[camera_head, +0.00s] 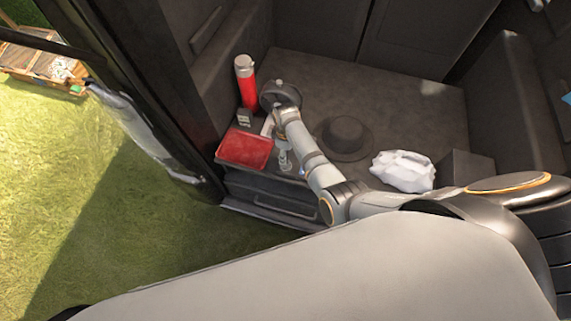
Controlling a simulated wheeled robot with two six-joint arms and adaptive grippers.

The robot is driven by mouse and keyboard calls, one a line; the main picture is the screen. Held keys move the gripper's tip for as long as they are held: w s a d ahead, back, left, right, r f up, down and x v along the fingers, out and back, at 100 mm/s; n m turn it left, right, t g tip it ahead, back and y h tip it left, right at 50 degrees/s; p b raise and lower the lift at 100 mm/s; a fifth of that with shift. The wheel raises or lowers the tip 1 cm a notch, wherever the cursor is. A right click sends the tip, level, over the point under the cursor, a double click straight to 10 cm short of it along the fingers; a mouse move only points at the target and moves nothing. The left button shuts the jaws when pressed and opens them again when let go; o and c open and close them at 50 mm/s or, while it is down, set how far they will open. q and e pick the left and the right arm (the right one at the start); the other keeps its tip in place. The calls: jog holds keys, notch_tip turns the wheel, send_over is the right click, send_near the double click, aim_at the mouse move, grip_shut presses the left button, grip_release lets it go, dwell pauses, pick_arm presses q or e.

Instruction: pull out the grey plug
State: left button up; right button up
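I cannot make out the grey plug with certainty. A small dark grey block with pale markings (244,118) stands by the base of a red flask. My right arm comes in from the right and reaches over the vehicle's dark shelf (400,112). Its far end is by a dark round shape, beside the block and a red flat item. The fingers of my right gripper are too small and too hidden by the arm to read, and whether they hold anything cannot be told. My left gripper is not in view.
The red flask with a grey cap (247,88) stands upright. A red flat item (244,149) lies at the shelf's front edge. A black hat (346,137) and a crumpled white bag (403,171) lie to the right. Dark seat walls enclose the shelf; grass is outside, left.

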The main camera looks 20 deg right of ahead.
notch_tip(320, 180, down, 7)
jog(key=b, duration=0.6)
jog(key=shift+f+b, duration=0.35)
jog(key=shift+f, duration=0.3)
jog(key=shift+r+p, duration=0.1)
jog(key=shift+p, duration=0.4)
dwell(0.3)
grip_shut()
jog(key=shift+r, duration=0.1)
jog(key=shift+r+p, duration=2.85)
jog(key=shift+p, duration=0.3)
